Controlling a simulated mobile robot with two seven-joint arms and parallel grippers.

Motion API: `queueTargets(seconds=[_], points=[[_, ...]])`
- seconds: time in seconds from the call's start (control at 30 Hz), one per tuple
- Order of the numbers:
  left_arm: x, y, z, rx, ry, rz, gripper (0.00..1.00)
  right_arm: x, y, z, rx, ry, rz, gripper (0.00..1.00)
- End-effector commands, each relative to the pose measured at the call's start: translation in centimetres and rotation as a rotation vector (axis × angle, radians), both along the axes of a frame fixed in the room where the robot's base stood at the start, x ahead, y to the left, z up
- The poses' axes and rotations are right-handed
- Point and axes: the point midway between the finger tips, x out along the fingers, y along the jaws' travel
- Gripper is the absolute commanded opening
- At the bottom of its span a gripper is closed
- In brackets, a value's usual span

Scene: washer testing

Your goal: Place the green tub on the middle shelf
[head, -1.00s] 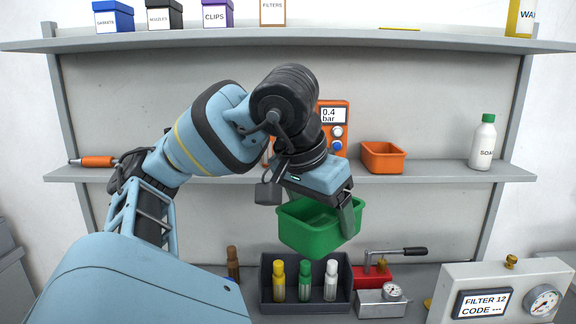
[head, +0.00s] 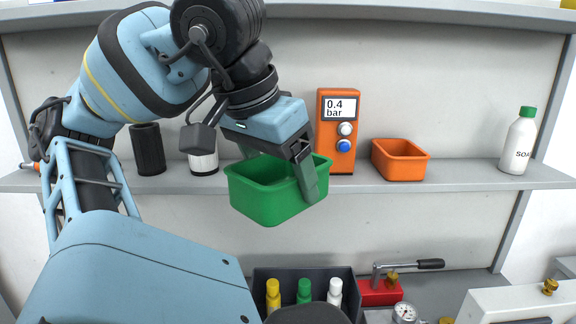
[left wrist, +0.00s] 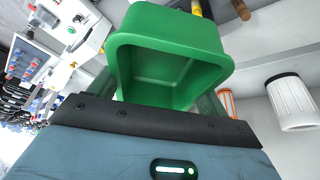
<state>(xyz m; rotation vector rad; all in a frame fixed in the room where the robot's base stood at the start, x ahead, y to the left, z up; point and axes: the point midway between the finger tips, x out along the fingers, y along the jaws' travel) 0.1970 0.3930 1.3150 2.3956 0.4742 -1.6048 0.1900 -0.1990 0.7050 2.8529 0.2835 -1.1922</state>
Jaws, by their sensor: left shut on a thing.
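The green tub (head: 265,198) hangs in my left gripper (head: 283,185), which is shut on it. The tub is roughly level in the head view, in front of the middle shelf (head: 455,178), with its body around and below the shelf's edge height. In the left wrist view the empty inside of the green tub (left wrist: 165,65) shows close between the fingers. I cannot tell the exact gap between tub and shelf. My right gripper is not in view.
On the middle shelf stand a black cylinder (head: 148,150), a white filter (head: 203,161), an orange pressure box (head: 337,150), an orange tub (head: 400,162) and a soap bottle (head: 519,143). Below, a dark tray (head: 262,289) holds several small bottles. Shelf room shows between orange tub and soap bottle.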

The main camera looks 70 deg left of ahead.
Motion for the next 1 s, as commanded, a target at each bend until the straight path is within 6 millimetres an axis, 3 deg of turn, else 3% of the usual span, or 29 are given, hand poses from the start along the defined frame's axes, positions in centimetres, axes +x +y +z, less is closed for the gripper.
queueTargets(seconds=[0.3, 0.47, 0.67, 1.0], points=[[0.0, 0.0, 0.1, 0.000, -0.002, 0.001, 0.52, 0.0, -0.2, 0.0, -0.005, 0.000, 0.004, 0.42], [0.5, 1.2, 0.0, -0.003, -0.003, 0.003, 0.52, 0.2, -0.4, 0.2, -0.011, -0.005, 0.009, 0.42], [2.0, 4.3, -0.2, -0.004, -0.005, 0.004, 0.52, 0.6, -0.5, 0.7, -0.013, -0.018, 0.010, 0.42], [5.5, 11.1, -1.0, -0.004, -0.005, 0.003, 0.52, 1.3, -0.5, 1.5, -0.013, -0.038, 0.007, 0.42]])
